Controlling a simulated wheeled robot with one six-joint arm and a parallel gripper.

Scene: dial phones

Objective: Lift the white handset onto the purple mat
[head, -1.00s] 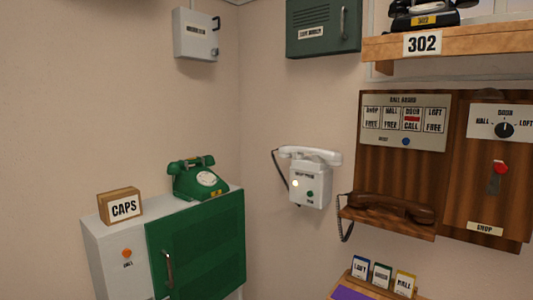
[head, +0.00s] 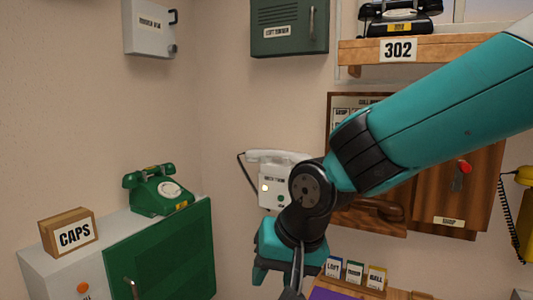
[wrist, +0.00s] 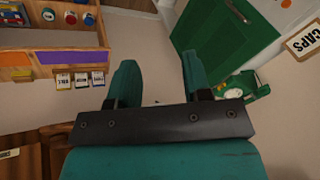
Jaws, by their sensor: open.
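The white handset (head: 272,156) rests across the top of the white wall phone (head: 268,188), near the room corner in the head view. My arm covers the right side of this phone. The purple mat (head: 324,294) shows as a sliver at the bottom edge of the head view, and as a purple strip (wrist: 70,57) at the upper left in the wrist view. My gripper (wrist: 158,62) is open and empty, with its fingers apart. In the head view it hangs below the white phone and left of the mat. The handset is not visible in the wrist view.
A green dial phone (head: 157,190) and a CAPS box (head: 68,233) stand on the cabinet at left. Small labelled cards (head: 355,272) stand behind the mat. The wooden call board with a brown handset (head: 365,208) is partly behind my arm. A yellow phone (head: 524,215) is at far right.

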